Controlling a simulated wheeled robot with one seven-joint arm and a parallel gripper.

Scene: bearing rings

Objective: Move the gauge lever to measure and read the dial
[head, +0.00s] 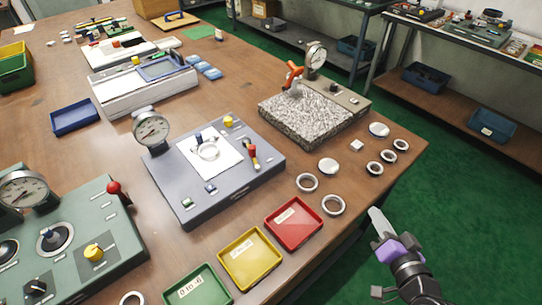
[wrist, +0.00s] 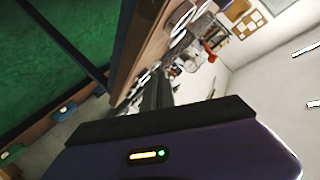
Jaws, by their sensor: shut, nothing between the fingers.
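A blue-grey gauge box (head: 228,178) stands mid-table, with a round dial (head: 150,129) at its back left. A ring (head: 208,151) sits on its white plate. A red-topped lever (head: 252,153) stands in a slot at its right, and a yellow knob (head: 228,121) behind. A green gauge box (head: 100,237) at the lower left has its own dial (head: 24,189) and a red ball lever (head: 114,187). The dial readings are too small to tell. My gripper (head: 376,215) is shut and empty off the table's right edge, apart from both boxes; its fingers show in the wrist view (wrist: 158,92).
Red (head: 293,223), yellow (head: 249,259) and green (head: 197,289) trays line the front edge. Several loose rings lie near the right corner. A granite stand (head: 312,115) with a dial stands behind them. Green floor is clear to the right.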

